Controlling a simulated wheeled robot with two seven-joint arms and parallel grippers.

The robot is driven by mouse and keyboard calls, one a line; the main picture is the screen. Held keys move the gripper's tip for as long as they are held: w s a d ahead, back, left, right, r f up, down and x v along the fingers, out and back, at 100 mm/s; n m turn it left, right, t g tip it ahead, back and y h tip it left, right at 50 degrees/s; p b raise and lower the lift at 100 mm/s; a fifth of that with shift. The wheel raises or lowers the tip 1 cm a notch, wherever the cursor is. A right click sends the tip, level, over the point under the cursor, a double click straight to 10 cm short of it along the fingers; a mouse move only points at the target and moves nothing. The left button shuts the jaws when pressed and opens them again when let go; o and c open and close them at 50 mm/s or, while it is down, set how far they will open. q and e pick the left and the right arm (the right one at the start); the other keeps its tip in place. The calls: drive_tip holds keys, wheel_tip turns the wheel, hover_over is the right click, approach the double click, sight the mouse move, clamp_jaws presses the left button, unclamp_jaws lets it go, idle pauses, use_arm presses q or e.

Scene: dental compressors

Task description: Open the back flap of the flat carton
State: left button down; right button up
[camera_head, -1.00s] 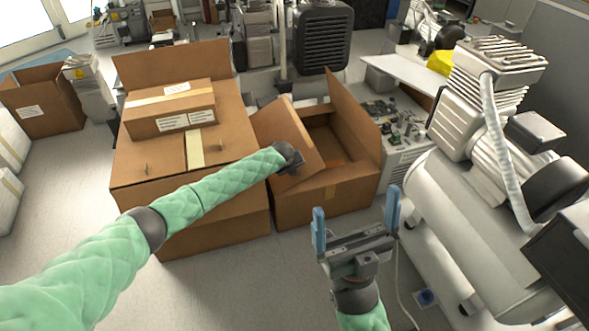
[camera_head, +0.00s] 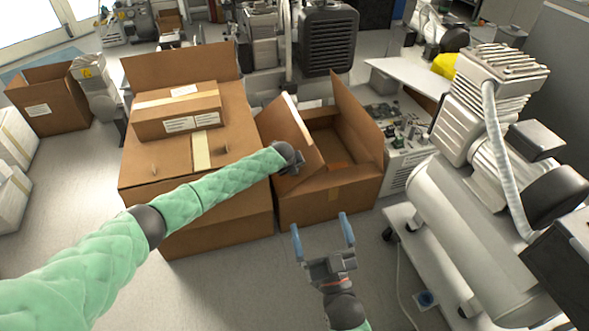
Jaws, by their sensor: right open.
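An open brown carton (camera_head: 325,203) stands on the floor at mid-picture. Its left flap (camera_head: 287,131) leans inward at a slant, and its right flap (camera_head: 357,121) stands up. A strip of its back edge shows, but I cannot tell how its back flap lies. My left gripper (camera_head: 297,160) is at the left flap; its fingers are mostly hidden, so I cannot tell whether they are open or shut. My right gripper (camera_head: 321,225) is open and empty, with blue fingers apart, in front of the carton. I cannot tell for certain which carton is the flat one.
A larger carton (camera_head: 215,221) stands at left with its back flap (camera_head: 180,65) upright and a taped, labelled box (camera_head: 178,113) on top. A compressor (camera_head: 440,215) fills the right side. Bare floor (camera_head: 225,285) lies in front.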

drive_tip(key=shift+f, duration=0.1)
